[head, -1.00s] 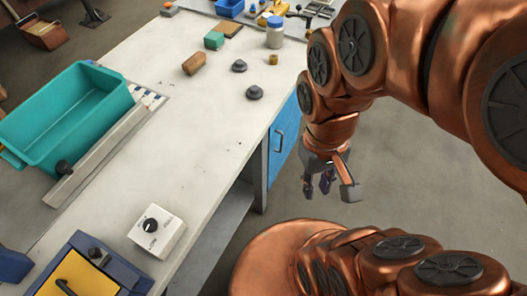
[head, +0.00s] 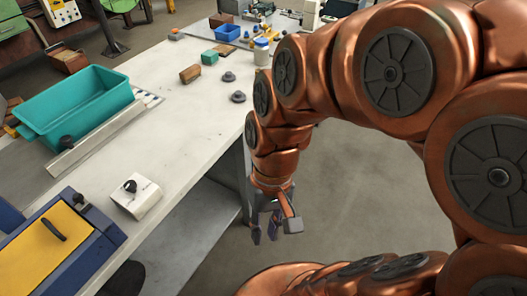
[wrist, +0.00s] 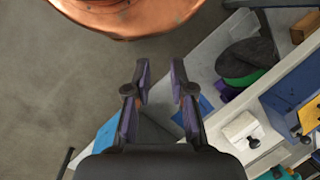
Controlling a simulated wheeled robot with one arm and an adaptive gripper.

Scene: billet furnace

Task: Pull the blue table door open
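My gripper (head: 264,236) hangs over the open floor to the right of the long white table (head: 190,135), below the tabletop edge. In the wrist view my gripper (wrist: 160,88) is open, with a clear gap and nothing between its fingers. The blue table door is hidden behind my arm in the head view. In the wrist view a blue panel (wrist: 105,134), likely this door, shows partly behind the left finger and the gripper body. A dark bar (wrist: 66,160) stands beside it at lower left; I cannot tell whether it is the handle.
On the table are a teal bin (head: 80,105), a white switch box (head: 136,196) and a small green block (head: 209,57). A blue box with a yellow lid (head: 55,240) is at lower left. An open lower shelf (head: 200,215) is under the table. Floor at right is free.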

